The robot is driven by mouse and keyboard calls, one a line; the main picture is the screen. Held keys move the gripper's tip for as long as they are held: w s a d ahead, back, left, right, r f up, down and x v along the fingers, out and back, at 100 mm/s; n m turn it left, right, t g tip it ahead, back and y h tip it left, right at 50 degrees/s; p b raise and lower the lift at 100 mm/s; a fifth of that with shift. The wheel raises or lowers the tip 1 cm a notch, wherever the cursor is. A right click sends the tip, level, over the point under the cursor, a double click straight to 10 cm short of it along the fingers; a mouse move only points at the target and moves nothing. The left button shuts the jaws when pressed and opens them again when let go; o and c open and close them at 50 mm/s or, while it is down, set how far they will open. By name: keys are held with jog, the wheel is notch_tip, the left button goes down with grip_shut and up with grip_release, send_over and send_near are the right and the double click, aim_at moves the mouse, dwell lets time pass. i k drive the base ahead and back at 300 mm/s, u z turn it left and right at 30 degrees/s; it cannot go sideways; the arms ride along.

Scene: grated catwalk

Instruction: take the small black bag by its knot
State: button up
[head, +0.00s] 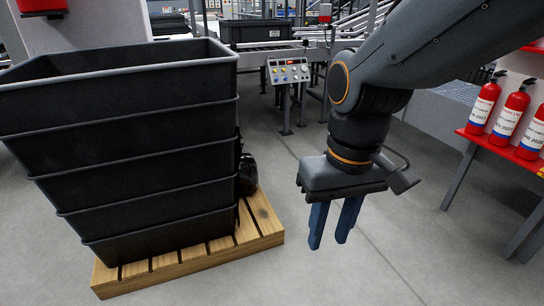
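The small black bag (248,172) sits on the wooden pallet, just behind the right side of the stacked black bins. Only its right part shows; the bins hide the rest, and I cannot make out its knot clearly. My gripper (328,244) hangs in front of and to the right of the bag, fingers pointing down. Its two blue fingers are apart with nothing between them, and it does not touch the bag.
Several nested black bins (130,140) stand tall on the wooden pallet (262,228) at the left. A red rack (500,143) with fire extinguishers (508,115) is at the right. A control panel (288,71) stands at the back. The grey floor between is clear.

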aim_at(248, 172)
jog(key=i, duration=1.25)
jog(key=u, duration=0.7)
